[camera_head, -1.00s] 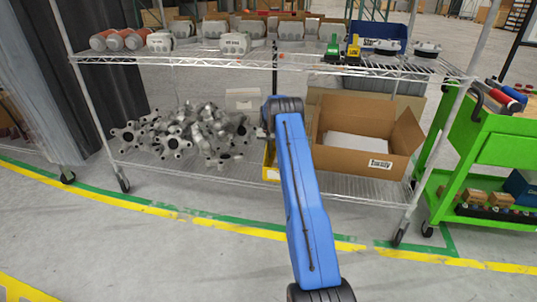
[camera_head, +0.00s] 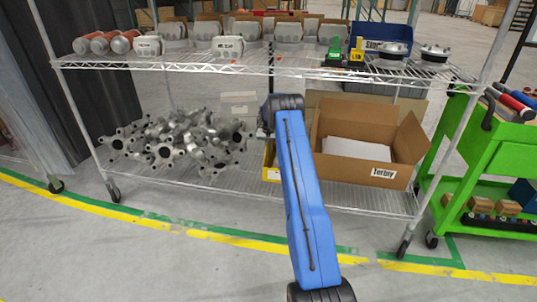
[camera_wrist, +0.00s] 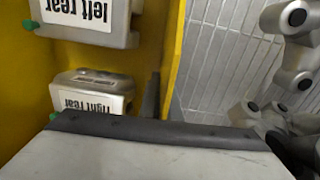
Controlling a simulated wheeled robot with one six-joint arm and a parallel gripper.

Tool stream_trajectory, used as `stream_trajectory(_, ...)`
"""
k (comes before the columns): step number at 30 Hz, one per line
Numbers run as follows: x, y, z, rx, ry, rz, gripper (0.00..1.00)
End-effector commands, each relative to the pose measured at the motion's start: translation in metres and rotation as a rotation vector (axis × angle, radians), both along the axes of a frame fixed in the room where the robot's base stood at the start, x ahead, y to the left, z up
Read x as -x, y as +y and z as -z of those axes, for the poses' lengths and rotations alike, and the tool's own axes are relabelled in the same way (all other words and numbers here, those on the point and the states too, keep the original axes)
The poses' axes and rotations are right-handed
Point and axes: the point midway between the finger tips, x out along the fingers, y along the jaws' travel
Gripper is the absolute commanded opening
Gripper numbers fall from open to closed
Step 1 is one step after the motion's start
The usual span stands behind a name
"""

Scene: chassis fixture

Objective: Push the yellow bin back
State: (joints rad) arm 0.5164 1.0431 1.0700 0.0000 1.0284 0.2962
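The yellow bin (camera_head: 269,174) stands on the lower shelf of the wire rack, mostly hidden behind my blue arm in the head view. In the wrist view the bin's yellow wall (camera_wrist: 173,45) runs down the middle. Inside the bin are grey parts, one labelled "left rear" (camera_wrist: 82,12) and one labelled "right rear" (camera_wrist: 92,97), both upside down. My gripper is hidden by the arm in the head view. In the wrist view a dark slim piece (camera_wrist: 151,98), probably a finger, is close to the bin wall; contact is unclear. A pale, dark-edged shape covers the bottom.
A pile of metal castings (camera_head: 185,145) lies left of the bin. An open cardboard box (camera_head: 372,150) stands close on the right. A white box (camera_head: 238,104) is behind. The upper shelf (camera_head: 200,62) passes overhead. A green cart (camera_head: 490,150) is at the right.

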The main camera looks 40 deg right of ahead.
Motion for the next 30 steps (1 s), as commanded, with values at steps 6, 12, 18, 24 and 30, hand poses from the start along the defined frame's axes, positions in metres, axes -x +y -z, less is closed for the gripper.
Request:
stream_trajectory(6, -0.001, 0.000, -0.001, 0.002, -0.002, -0.002, 0.00)
stream_trajectory(12, 0.000, 0.000, -0.001, 0.002, -0.002, -0.002, 0.15)
stream_trajectory(18, 0.000, 0.000, 0.000, 0.001, -0.001, -0.001, 0.25)
stream_trajectory(24, 0.000, 0.000, -0.002, 0.001, -0.001, -0.001, 0.25)
stream_trajectory(30, 0.000, 0.000, -0.017, 0.001, -0.001, -0.001, 0.25)
